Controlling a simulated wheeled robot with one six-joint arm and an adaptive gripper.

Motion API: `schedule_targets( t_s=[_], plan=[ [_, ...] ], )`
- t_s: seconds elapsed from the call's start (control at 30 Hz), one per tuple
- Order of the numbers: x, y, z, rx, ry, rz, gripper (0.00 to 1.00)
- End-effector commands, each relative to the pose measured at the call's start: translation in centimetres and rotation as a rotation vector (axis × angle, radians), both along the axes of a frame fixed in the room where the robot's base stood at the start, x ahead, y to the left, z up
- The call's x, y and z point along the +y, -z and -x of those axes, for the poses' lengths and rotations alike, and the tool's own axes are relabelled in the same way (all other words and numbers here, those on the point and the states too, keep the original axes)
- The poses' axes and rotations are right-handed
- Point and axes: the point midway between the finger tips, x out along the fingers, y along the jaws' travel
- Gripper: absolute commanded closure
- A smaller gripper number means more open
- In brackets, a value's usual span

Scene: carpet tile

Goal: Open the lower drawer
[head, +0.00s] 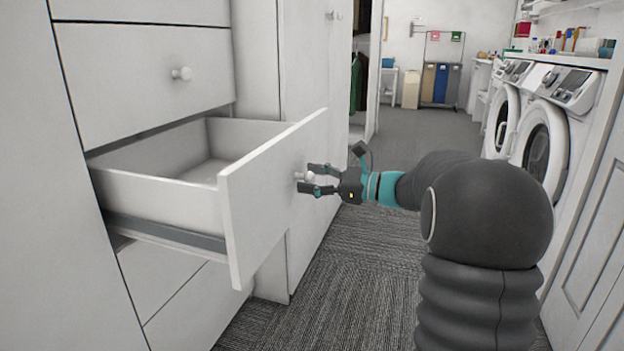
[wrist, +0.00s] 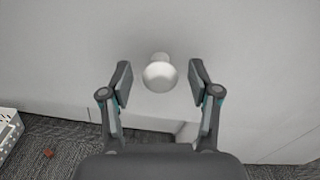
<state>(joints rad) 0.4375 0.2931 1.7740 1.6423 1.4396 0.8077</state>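A white drawer (head: 265,195) stands pulled far out of the white cabinet, and its inside looks empty. Its round pale knob (head: 303,176) is on the front panel. Above it a shut drawer (head: 140,85) has a similar knob (head: 181,74). My gripper (head: 309,178) is at the open drawer's front with its fingers on either side of the knob. In the wrist view the knob (wrist: 160,76) sits between the two spread fingers, with a gap on each side. My gripper is open and holds nothing.
White panels (head: 165,280) lie below the open drawer. Washing machines (head: 545,130) line the right side. The carpet (head: 350,280) between is clear near the drawer. In the wrist view a white perforated object (wrist: 9,130) stands at the lower left.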

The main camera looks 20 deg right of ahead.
Motion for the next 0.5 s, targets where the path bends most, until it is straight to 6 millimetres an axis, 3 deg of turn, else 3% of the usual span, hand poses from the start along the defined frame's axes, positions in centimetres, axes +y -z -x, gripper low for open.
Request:
schedule_targets(
  t_s=[0.27, 0.5],
  plan=[
    [-0.5, 0.0, 0.3, 0.000, 0.002, 0.000, 0.39],
    [-3.8, 0.0, 2.3, 0.000, 0.005, 0.001, 0.39]
  ],
)
